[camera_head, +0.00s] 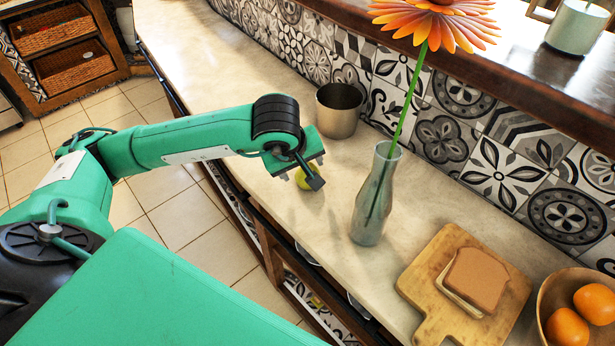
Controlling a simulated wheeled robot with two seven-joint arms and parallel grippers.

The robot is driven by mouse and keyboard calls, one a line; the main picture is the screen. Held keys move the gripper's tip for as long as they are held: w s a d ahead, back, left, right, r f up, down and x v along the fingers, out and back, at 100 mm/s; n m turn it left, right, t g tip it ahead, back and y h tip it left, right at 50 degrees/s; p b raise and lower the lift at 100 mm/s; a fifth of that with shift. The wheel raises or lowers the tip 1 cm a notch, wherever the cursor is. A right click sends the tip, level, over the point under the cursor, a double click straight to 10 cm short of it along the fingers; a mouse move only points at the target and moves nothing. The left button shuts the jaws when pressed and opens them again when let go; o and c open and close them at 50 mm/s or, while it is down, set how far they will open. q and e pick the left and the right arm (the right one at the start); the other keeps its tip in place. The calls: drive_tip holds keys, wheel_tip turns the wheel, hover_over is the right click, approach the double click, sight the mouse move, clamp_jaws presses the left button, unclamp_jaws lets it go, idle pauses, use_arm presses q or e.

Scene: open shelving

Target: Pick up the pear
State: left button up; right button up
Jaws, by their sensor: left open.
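My left arm comes in from the left and reaches over the counter edge. My right gripper is not in view.
A metal pot (339,110) stands behind the gripper. A glass vase (374,205) with an orange flower (436,18) stands to the right. Further right are a cutting board (428,278) with bread (476,279) and a wooden bowl (546,297) with oranges (567,327). The counter's far left is clear.

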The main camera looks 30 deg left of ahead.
use_arm(q)
drive_tip(key=x, duration=0.4)
drive_tip(key=shift+d+b, duration=0.25)
drive_tip(key=shift+b, duration=0.1)
drive_tip(key=shift+w+f, duration=0.1)
drive_tip(key=shift+f, duration=0.1)
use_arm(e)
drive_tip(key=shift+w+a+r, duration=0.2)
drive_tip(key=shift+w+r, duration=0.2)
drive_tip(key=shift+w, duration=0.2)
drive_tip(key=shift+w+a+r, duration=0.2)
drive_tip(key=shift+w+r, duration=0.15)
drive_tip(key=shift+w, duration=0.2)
use_arm(q)
drive_tip(key=c, duration=0.8)
drive_tip(key=shift+r, duration=0.2)
